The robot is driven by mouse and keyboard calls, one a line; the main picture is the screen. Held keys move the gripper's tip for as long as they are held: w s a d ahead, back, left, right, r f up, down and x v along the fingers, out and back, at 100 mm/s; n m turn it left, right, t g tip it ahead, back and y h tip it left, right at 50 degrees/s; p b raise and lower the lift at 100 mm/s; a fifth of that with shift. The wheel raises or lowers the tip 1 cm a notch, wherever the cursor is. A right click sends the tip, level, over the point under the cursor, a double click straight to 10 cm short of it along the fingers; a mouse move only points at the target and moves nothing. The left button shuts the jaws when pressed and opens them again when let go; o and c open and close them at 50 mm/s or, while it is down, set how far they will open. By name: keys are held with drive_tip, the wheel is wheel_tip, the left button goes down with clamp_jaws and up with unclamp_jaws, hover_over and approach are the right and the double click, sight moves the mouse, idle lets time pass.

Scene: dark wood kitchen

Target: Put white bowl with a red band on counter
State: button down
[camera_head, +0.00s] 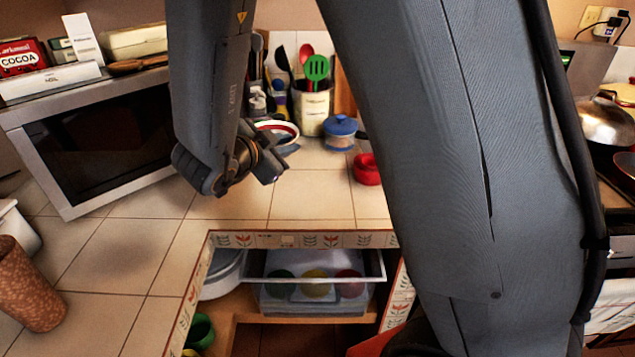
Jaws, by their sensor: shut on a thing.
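The white bowl with a red band (283,129) is in the head view, just right of and behind my gripper (275,165). Only its upper rim and part of its side show; my gripper hides the rest. My gripper is shut on the bowl over the back part of the tiled counter (312,197). The bowl looks tilted. I cannot tell whether it touches the counter.
A blue-lidded jar (340,133) and a red pot (367,170) stand to the right. A utensil crock (313,108) is behind. A microwave (105,140) is on the left. Below the counter edge is an open shelf with a clear drawer (315,297).

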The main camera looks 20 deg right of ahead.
drive_tip(key=shift+f+p, duration=0.4)
drive_tip(key=shift+f, duration=4.55)
drive_tip(key=shift+f, duration=0.1)
drive_tip(key=c, duration=1.7)
unclamp_jaws()
drive_tip(key=shift+s, duration=0.1)
drive_tip(key=b+v, duration=0.1)
drive_tip(key=v, duration=1.1)
drive_tip(key=shift+a+b, duration=0.1)
drive_tip(key=shift+b, duration=0.25)
